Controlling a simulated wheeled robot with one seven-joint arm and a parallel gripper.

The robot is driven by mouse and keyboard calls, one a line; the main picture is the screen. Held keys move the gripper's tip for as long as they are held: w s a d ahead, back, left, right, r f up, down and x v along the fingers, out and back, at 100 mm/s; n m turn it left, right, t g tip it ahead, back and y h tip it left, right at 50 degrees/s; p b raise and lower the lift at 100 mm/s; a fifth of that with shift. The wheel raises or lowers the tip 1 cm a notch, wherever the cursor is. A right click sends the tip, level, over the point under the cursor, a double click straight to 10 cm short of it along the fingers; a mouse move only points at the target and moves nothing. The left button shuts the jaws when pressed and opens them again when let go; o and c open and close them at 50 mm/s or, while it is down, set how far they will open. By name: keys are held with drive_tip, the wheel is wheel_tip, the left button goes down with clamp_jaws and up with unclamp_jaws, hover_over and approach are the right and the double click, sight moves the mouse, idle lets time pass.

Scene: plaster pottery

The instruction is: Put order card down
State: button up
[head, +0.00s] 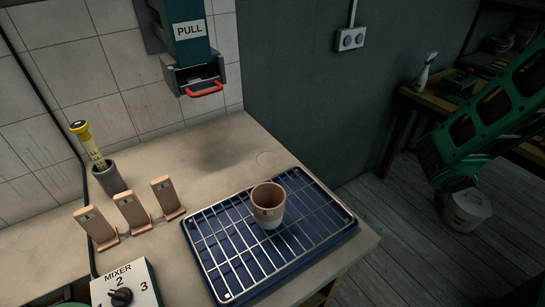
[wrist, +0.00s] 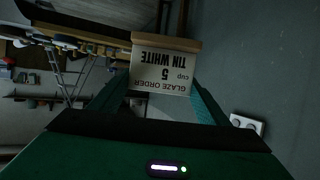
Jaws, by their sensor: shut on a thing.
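The order card (wrist: 163,72) shows in the wrist view, with the words "GLAZE ORDER", "cup", "5" and "TIN WHITE" upside down in the picture. A tan wooden strip runs along its upper edge in that view. My gripper (wrist: 163,95) is shut on the card, with a green finger on each side. In the head view my green arm is at the right edge, away from the counter, and the card cannot be made out there.
A brown cup (head: 268,201) stands on a wire rack (head: 215,258) over a blue tray. Several tan stands (head: 131,214), a mixer box (head: 124,285) and a yellow-topped tool in a grey holder (head: 108,178) are at left. A "PULL" dispenser (head: 190,45) hangs above. The counter (head: 215,150) has clear room behind the rack.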

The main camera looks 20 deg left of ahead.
drive_tip(key=shift+a, duration=0.15)
drive_tip(key=s+a+r+n+y, duration=0.1)
drive_tip(key=a+r+n+y, duration=0.15)
drive_tip(key=a, duration=0.85)
drive_tip(key=s+a+r+n+y, duration=0.1)
drive_tip(key=a+n+y, duration=0.15)
drive_tip(key=a, duration=0.85)
drive_tip(key=s+a+r+n+y, duration=0.1)
drive_tip(key=a+r+n+y, duration=0.15)
drive_tip(key=a, duration=0.85)
drive_tip(key=s+a+r+n+g+y, duration=0.2)
drive_tip(key=s+a+r+n+y, duration=0.15)
drive_tip(key=s+a, duration=0.7)
drive_tip(key=s+a+r+n+g+y, duration=0.25)
drive_tip(key=s+a+r, duration=0.35)
drive_tip(key=a, duration=0.8)
drive_tip(key=shift+t+y, duration=0.25)
drive_tip(key=shift+y, duration=0.2)
drive_tip(key=shift+w+d+f, duration=0.85)
drive_tip(key=shift+d+f, duration=0.7)
drive_tip(key=shift+f, duration=0.5)
drive_tip(key=shift+w+d+f, duration=0.85)
drive_tip(key=shift+d+f, duration=0.65)
drive_tip(key=shift+f, duration=0.6)
drive_tip(key=shift+w+d+f, duration=0.85)
drive_tip(key=shift+d+f, duration=0.7)
drive_tip(key=shift+f, duration=0.5)
drive_tip(key=o, duration=1.1)
drive_tip(key=shift+c, duration=0.2)
